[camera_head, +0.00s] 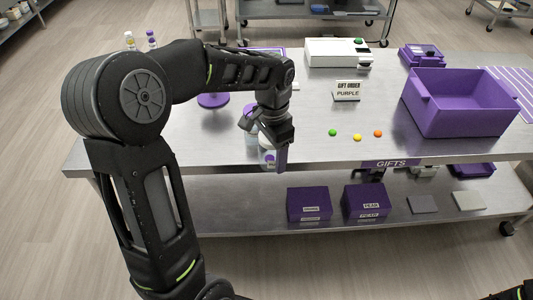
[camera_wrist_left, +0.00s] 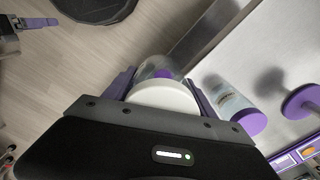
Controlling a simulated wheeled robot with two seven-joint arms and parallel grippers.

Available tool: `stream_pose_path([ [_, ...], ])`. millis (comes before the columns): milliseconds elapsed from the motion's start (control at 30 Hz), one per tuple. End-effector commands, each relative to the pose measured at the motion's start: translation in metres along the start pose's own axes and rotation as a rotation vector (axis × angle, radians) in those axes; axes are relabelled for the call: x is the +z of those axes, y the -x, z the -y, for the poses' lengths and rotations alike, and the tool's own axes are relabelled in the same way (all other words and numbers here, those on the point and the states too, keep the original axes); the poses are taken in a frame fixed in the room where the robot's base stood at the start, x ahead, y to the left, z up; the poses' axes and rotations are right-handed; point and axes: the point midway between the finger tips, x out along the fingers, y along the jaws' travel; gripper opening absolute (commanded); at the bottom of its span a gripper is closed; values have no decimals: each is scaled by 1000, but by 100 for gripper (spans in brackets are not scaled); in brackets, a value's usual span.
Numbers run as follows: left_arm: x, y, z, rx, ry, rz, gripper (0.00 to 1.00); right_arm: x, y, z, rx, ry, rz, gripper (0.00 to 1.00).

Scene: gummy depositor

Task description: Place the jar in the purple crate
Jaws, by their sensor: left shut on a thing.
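The jar (camera_head: 268,157) is clear with a purple mark and a white lid. My left gripper (camera_head: 270,160) is shut on it, at the table's front edge. In the left wrist view the jar (camera_wrist_left: 165,95) sits lid toward me between the two purple fingers. The purple crate (camera_head: 462,115) stands open at the right of the table, well to the right of the jar; its floor is partly hidden. A black piece of my right arm shows at the bottom right corner. A purple finger-like part, perhaps of my right gripper (camera_wrist_left: 38,23), shows at the left wrist view's top left.
Another clear container with a purple lid (camera_wrist_left: 248,121) stands close beside the held jar. A purple round stand (camera_head: 213,100) is behind it. Green, yellow and orange gummies (camera_head: 357,137) and a "Gift order purple" sign (camera_head: 347,92) lie between jar and crate.

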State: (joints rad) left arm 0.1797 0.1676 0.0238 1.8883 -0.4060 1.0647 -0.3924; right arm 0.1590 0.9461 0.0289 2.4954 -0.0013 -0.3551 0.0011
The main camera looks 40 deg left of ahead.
Motion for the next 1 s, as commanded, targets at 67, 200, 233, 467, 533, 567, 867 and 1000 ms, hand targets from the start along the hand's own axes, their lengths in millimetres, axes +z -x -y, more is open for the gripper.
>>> stream_pose_path([
  [67,-8,-9,-1,1,65,4,23,0,0,1,-1,1,0,87],
  [200,-26,-29,-5,-1,191,6,23,0,0,0,-1,1,0,87],
  [233,-30,-34,-6,-2,218,6,23,0,0,0,-1,1,0,87],
  [467,-63,-95,-34,-6,405,10,23,0,0,0,0,1,0,87],
  [533,-71,-115,-47,-5,433,7,23,0,0,0,0,1,0,87],
  [567,-73,-122,-53,-5,440,8,23,0,0,0,0,1,0,87],
  [867,-79,-168,-94,2,433,0,23,0,0,0,0,1,0,87],
  [1000,-79,-171,-96,3,432,-1,23,0,0,0,0,1,0,87],
])
